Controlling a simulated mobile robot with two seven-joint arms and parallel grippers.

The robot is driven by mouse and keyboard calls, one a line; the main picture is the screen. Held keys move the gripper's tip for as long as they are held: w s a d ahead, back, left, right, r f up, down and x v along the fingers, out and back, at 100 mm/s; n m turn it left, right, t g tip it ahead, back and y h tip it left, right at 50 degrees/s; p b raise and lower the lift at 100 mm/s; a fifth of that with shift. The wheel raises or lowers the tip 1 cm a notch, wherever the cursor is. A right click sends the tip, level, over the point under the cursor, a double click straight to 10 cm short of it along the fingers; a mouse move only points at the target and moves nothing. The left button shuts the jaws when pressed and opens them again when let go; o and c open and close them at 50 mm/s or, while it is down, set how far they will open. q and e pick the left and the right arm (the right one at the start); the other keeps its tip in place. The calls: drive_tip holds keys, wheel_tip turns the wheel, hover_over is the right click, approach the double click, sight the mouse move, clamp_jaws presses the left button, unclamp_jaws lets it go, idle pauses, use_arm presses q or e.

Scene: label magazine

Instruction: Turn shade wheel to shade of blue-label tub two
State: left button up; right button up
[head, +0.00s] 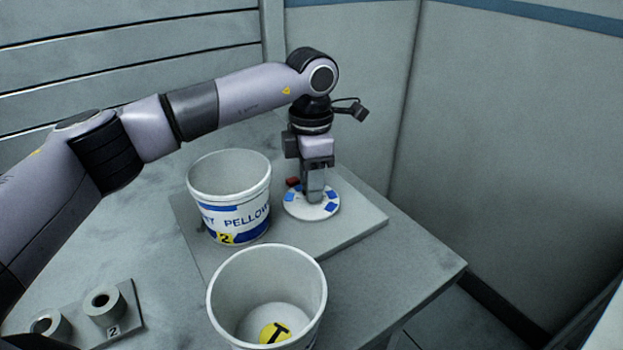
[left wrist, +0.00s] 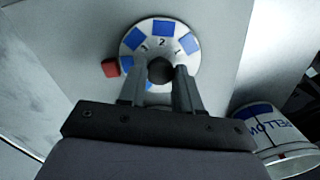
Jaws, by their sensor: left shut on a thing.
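The shade wheel (head: 328,209) is a white disc with blue patches around its rim. In the left wrist view the wheel (left wrist: 148,31) shows the numbers 3, 2 and 1 beside patches, and a red block (left wrist: 110,67) sits at its left edge beside a blue patch. My left gripper (head: 315,196) points down over the wheel. Its fingers (left wrist: 160,76) are shut on the dark round knob (left wrist: 160,70) at the wheel's middle. A white tub (head: 230,208) with a blue label and a yellow "2" tag stands left of the wheel. My right gripper is not in view.
An open white tub (head: 222,294) with a yellow, black-marked piece at its bottom stands in front. Grey round holders (head: 104,306) on a plate marked 2 stand at lower left. The wheel sits on a raised grey board (head: 357,223). Walls close in behind and right.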

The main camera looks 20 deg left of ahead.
use_arm(q)
drive_tip(key=shift+a+n, duration=0.1)
drive_tip(key=shift+n, duration=0.3)
drive_tip(key=o, duration=1)
drive_tip(key=shift+o, duration=0.2)
drive_tip(key=shift+r, duration=0.15)
wheel_tip(320, 180, up, 7)
